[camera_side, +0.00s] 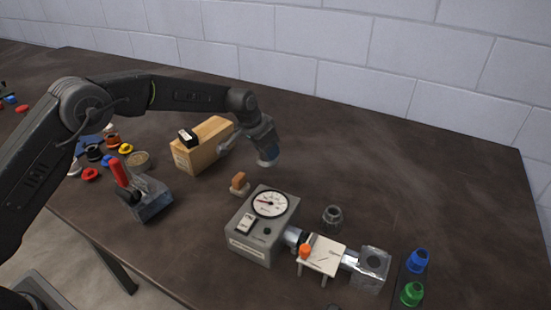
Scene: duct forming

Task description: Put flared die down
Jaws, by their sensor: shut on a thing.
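My gripper (266,158) hangs above the middle of the table, just right of the cardboard box. It is shut on the flared die (268,162), of which only a small pale grey end shows below the jaws. The rest of it is hidden by the gripper, so its shape is hard to tell. The held piece is apart from the machine in front and seems to be above the table top; the exact height cannot be told.
A grey gauge machine (264,251) stands in front, joined to a white plate (321,257) and metal block (371,270). A dark hollow cylinder (332,217) stands behind it. The cardboard box (207,147) and red-handled tool (148,199) are left. The table's back right (430,170) is clear.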

